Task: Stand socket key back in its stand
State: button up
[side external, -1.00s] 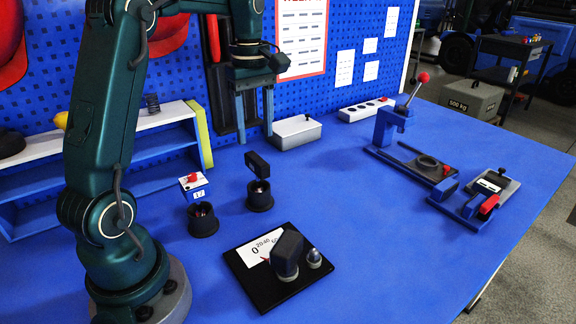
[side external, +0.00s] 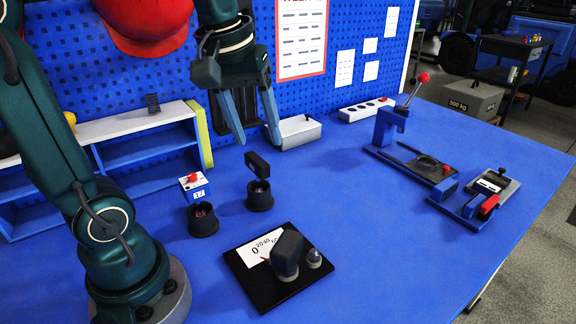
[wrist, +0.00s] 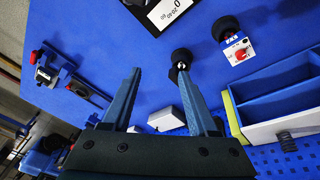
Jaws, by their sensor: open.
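A dark tool with a blocky black head, which looks like the socket key (side external: 257,164), stands upright in a round black cup stand (side external: 260,199) in the side view. From above, the wrist view shows this stand (wrist: 182,57), with the key's head small and dark at its near edge. A second round black cup (side external: 203,222) stands to its left, with something reddish inside. My gripper (side external: 258,145) is open and empty, its two blue-grey fingers pointing down. It appears above and behind the key, apart from it. In the wrist view my gripper's fingers (wrist: 160,72) are spread.
A black dial plate (side external: 265,293) lies in front. A blue shelf (side external: 150,146) is at left, a grey box (side external: 300,132) behind, a lever press (side external: 389,126) at right. The table's middle right is clear.

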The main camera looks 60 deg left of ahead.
jog(key=s+d+f+m+t, duration=0.2)
jog(key=s+d+f+m, duration=0.3)
jog(key=s+m, duration=0.2)
jog(key=shift+d+f+m+t+h, duration=0.2)
jog(key=shift+d+m+t+h, duration=0.15)
jog(key=shift+m, duration=0.35)
jog(key=shift+a, duration=0.1)
